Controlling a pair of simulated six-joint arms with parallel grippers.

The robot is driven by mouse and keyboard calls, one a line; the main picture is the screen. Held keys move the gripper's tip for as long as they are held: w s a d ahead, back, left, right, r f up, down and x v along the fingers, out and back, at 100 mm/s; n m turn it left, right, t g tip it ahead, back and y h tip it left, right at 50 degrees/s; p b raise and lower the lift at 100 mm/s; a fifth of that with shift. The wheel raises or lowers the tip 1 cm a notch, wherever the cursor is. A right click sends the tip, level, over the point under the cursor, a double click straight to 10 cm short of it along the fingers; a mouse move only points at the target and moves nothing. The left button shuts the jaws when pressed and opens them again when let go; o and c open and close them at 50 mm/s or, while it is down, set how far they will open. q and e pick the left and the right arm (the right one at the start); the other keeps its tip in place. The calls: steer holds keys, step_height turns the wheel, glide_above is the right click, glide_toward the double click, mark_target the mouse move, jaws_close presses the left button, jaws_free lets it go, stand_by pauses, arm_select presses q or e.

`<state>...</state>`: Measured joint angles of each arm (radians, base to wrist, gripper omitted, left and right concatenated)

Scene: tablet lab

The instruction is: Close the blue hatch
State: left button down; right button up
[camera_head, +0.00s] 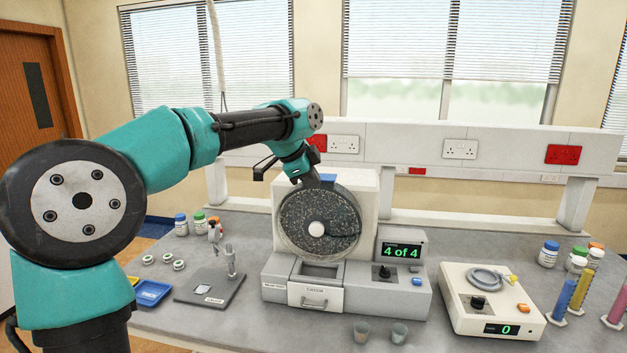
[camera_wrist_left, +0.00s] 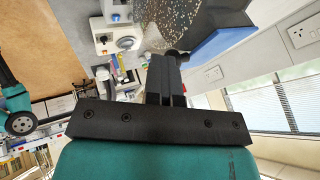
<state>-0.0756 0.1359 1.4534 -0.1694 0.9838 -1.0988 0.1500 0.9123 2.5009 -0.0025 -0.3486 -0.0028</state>
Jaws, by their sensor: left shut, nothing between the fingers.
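The blue hatch shows as a small blue strip (camera_head: 328,178) at the top of the round, speckled drum (camera_head: 325,212) on the grey machine. In the left wrist view the hatch is a larger blue panel (camera_wrist_left: 224,42) beside the speckled drum (camera_wrist_left: 205,18); I cannot tell how far it stands open. My left gripper (camera_head: 299,180) is at the upper left of the drum, close to the hatch. Its fingers (camera_wrist_left: 165,72) are shut and empty, with their tips near the drum's rim and the hatch; contact cannot be told. My right gripper is not in view.
The machine has a front drawer (camera_head: 314,298) and a display (camera_head: 401,251) reading "4 of 4". A cream scale-like device (camera_head: 490,301) stands to its right. Two small cups (camera_head: 399,333) stand in front. A blue tray (camera_head: 152,293) and several bottles lie left.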

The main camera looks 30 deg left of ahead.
arm_select(q)
steer(key=shift+a+r, duration=0.1)
steer(key=s+r, duration=0.8)
steer(key=s, duration=0.1)
steer(key=shift+s+a+r, duration=0.15)
stand_by(0.5)
